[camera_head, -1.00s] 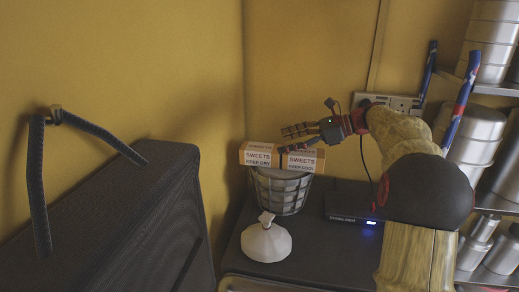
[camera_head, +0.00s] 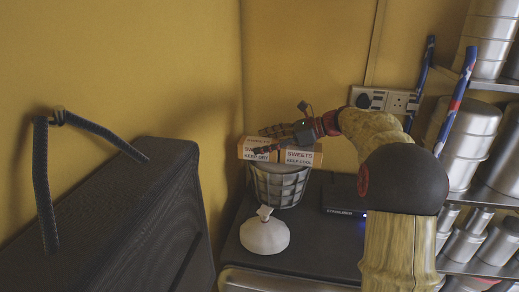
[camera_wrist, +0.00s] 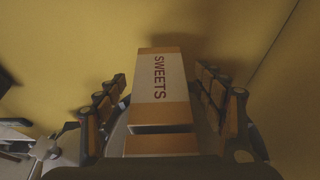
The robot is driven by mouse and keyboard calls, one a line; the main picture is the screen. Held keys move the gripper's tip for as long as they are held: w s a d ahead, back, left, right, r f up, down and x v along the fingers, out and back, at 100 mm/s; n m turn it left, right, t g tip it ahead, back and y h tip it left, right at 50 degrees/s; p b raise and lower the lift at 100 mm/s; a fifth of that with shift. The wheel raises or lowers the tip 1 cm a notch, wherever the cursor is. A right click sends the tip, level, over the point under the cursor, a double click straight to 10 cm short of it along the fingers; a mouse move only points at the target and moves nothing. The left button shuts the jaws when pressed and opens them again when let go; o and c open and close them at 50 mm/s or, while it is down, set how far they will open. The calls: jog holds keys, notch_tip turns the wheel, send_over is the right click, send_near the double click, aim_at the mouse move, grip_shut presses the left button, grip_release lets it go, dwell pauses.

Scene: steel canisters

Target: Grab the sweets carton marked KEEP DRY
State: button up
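The sweets carton marked KEEP DRY (camera_head: 247,154) is orange and white and rests on the left of the basket top, in the head view. A like carton marked KEEP COOL (camera_head: 301,158) stands close at its right. My gripper (camera_head: 259,140) reaches in from the right, its fingers over and in front of the KEEP DRY carton and hiding part of it. In the wrist view a carton lettered SWEETS (camera_wrist: 160,80) lies between my spread fingers, with gaps on both sides; its second line is not readable there. A nearer orange edge shows below a dark slot.
The grey lattice basket (camera_head: 279,188) stands on a dark counter (camera_head: 318,240). A white rounded pot (camera_head: 264,236) is in front, and a black box (camera_head: 343,198) with a blue light is at right. Shelves of steel canisters (camera_head: 465,140) flank my arm. Yellow walls close the corner behind.

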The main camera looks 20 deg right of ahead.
jog(key=c, duration=1.3)
